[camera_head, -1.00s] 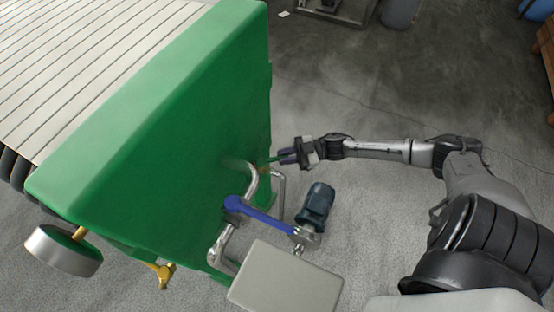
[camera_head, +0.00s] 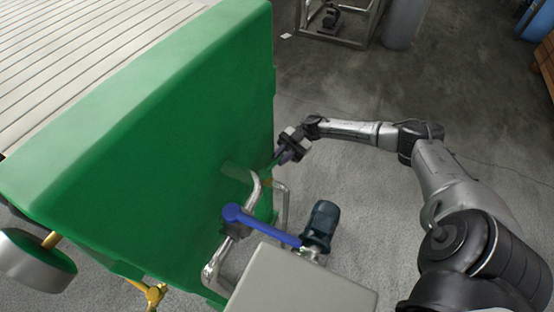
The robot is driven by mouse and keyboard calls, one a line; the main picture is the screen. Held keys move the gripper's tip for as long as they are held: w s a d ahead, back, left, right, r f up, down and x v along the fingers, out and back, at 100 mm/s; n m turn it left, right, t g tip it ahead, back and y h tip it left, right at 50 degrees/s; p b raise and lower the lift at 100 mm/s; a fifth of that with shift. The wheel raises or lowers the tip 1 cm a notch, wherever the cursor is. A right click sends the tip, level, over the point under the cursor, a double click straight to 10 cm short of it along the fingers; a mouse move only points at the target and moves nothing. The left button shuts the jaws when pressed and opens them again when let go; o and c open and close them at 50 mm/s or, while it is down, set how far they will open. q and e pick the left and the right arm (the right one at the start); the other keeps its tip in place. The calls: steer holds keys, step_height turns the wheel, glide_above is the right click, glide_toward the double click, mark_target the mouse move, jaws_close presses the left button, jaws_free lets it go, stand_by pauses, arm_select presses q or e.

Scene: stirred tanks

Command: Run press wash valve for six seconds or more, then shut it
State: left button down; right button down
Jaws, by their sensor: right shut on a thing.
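A small valve (camera_head: 267,180) sits on the pipework at the right face of the green press (camera_head: 150,130). Its slim green handle (camera_head: 275,162) points up and to the right. My right gripper (camera_head: 283,154) is shut on the outer end of this handle; the fingers hide part of it. I cannot read any label on the valve. My left gripper is not in view.
A blue lever (camera_head: 265,226) on the bent steel pipe (camera_head: 215,268) lies below the small valve. A dark motor (camera_head: 322,222) and a grey box (camera_head: 298,284) stand beside it.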

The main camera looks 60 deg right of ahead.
stand_by(0.5)
steer(key=c, duration=1.1)
jaws_free()
steer(key=shift+d, duration=0.15)
steer(key=s+d, duration=0.1)
steer(key=d, duration=1.2)
steer(key=shift+d, duration=0.2)
steer(key=shift+s, duration=0.1)
steer(key=shift+c, duration=0.4)
